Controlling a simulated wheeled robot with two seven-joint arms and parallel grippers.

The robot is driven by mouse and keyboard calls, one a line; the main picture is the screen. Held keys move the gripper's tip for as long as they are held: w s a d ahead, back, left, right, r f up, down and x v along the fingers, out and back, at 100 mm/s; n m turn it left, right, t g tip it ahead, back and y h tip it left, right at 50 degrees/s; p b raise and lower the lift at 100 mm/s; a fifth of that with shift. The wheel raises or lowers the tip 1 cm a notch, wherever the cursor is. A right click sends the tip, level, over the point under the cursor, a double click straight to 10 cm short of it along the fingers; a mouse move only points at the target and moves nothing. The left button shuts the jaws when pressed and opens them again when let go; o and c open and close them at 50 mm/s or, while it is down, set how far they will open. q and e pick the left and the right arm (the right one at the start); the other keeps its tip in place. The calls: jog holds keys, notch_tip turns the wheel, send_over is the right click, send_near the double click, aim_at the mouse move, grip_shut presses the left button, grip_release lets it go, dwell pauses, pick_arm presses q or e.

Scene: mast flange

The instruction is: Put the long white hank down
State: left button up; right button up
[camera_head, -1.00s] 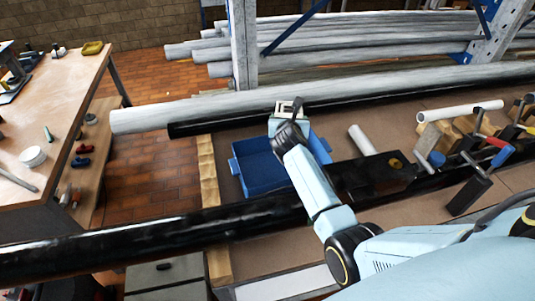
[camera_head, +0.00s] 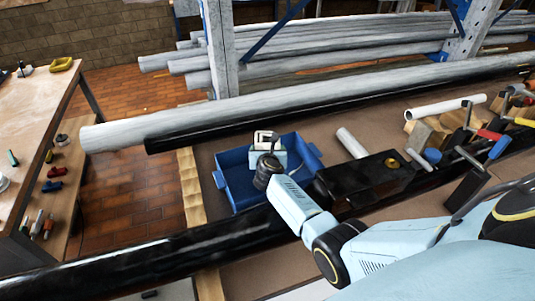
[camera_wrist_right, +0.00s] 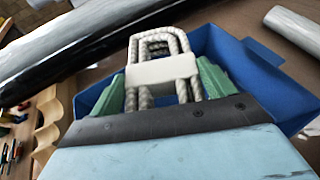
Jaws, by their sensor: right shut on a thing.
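The long white hank (camera_wrist_right: 162,62) is a looped, rope-like bundle with a white band around its middle. In the right wrist view it stands out between the green fingers of my right gripper (camera_wrist_right: 162,90), which is shut on it. In the head view my right gripper (camera_head: 266,150) is over the blue tray (camera_head: 235,195), with a small part of the hank (camera_head: 264,137) showing. I cannot tell whether the hank touches the tray floor. My left gripper is not in view.
A long black pipe (camera_head: 120,265) runs in front of the tray. A grey pipe (camera_head: 130,134) and another black pipe (camera_head: 190,137) lie behind it. A short white tube (camera_head: 352,143) and black block (camera_head: 365,180) are to its right. Clamps (camera_head: 480,140) crowd the far right.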

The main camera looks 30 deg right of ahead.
jog(key=shift+w+r, duration=0.1)
jog(key=shift+r, duration=0.05)
jog(key=shift+f+b, duration=0.55)
jog(key=shift+f, duration=0.15)
jog(key=o, duration=1)
jog(key=shift+r, duration=0.15)
